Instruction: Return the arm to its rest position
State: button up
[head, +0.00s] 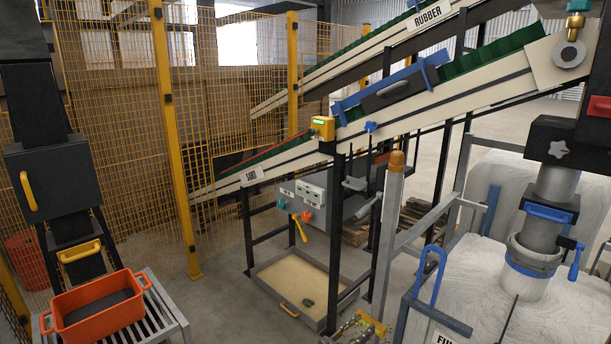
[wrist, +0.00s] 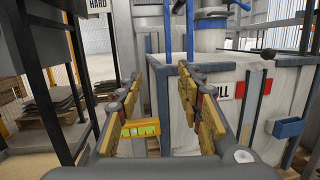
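My gripper (wrist: 161,84) is in the wrist view, with its two yellow-padded fingers spread apart. Nothing is held between the pads. Beyond the fingertips stands a large white bulk bag (wrist: 222,90) in a frame with blue edge posts, apart from the fingers as far as I can tell. A small yellow-green object (wrist: 140,128) shows low between the fingers, farther off.
The bulk bag (head: 471,283) under a filling spout (head: 535,240) fills the right side. Inclined conveyors (head: 460,93) cross above a shallow sand-coloured tray (head: 332,318). An orange tub (head: 70,318) sits on a slatted stand at lower left. Floor (head: 222,300) is clear between them.

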jog(key=s+d+r+m+g+y, duration=0.25)
jog(key=s+m+g, duration=0.2)
jog(key=s, duration=0.25)
jog(key=s+d+r+m+g+y+p, duration=0.1)
jog(key=s+d+r+m+g+y, duration=0.15)
jog(key=s+m+g, duration=0.35)
jog(key=s+d+r+m+g+y, duration=0.1)
jog(key=s+r+m+g+y, duration=0.15)
jog(key=s, duration=0.65)
jog(key=s+a+r+m+t+y+p, duration=0.15)
jog(key=s+a+r+m+y, duration=0.35)
jog(key=s+r, duration=0.55)
jog(key=s+a+r+m+t+y+p, duration=0.15)
jog(key=s+r+m+t+y, duration=0.35)
jog(key=s+r, duration=0.65)
jog(key=s+r+m+h, duration=0.1)
jog(key=r, duration=0.1)
jog(key=d+r+m, duration=0.1)
jog(key=shift+s+d+r, duration=0.1)
jog(key=shift+s+r, duration=0.15)
jog(key=shift+s, duration=0.15)
jog(key=shift+c, duration=0.8)
